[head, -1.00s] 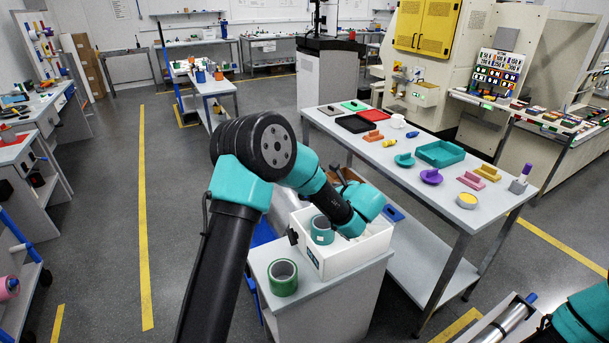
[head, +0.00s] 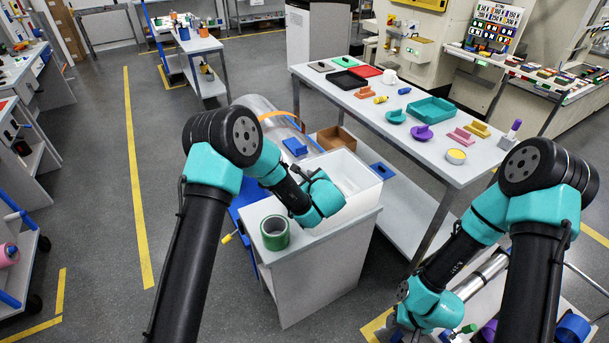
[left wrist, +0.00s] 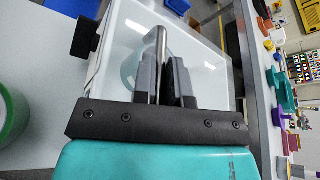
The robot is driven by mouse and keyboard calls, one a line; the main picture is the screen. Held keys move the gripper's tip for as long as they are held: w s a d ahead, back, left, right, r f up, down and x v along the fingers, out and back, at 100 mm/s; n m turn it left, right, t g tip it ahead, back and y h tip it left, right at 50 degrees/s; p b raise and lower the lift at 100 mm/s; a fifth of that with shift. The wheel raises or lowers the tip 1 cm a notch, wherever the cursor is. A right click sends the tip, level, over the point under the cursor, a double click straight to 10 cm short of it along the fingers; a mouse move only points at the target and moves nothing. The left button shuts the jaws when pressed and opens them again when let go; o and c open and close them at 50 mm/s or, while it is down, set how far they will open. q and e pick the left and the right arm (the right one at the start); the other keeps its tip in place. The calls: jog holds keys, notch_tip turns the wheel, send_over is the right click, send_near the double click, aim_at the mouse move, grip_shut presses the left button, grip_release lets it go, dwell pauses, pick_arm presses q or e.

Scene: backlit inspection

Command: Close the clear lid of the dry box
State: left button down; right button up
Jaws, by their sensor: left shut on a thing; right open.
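The white dry box (head: 352,168) stands on a small grey cabinet left of the long table. In the left wrist view its white wall (left wrist: 112,40) and a blurred teal ring (left wrist: 131,68) show; the ring looks to be inside, behind the clear lid. My left gripper (head: 318,180) is over the box's near side. The left wrist view shows its fingers (left wrist: 164,75) shut on an upright metal bar (left wrist: 160,45), which looks like the lid's handle. The lid's edges and angle are hard to make out. My right gripper (head: 425,332) is low at the lower right, partly cut off.
A green tape roll (head: 275,232) stands on the cabinet top (head: 330,240) left of the box. The long table (head: 440,165) with trays and small coloured parts is to the right. A cardboard box (head: 335,138) and a blue item (head: 295,147) lie behind the dry box.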

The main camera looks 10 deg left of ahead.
pick_arm(q)
jog(key=shift+s+f, duration=0.15)
jog(key=shift+f, duration=0.3)
jog(key=c, duration=1.5)
grip_release()
jog(key=shift+g, duration=0.3)
jog(key=o, duration=0.3)
jog(key=shift+r, duration=0.1)
jog(key=shift+o, duration=0.2)
jog(key=shift+r, duration=0.1)
jog(key=v, duration=1.7)
jog(key=shift+s, duration=0.2)
jog(key=shift+a+f, duration=0.1)
jog(key=shift+f, duration=0.15)
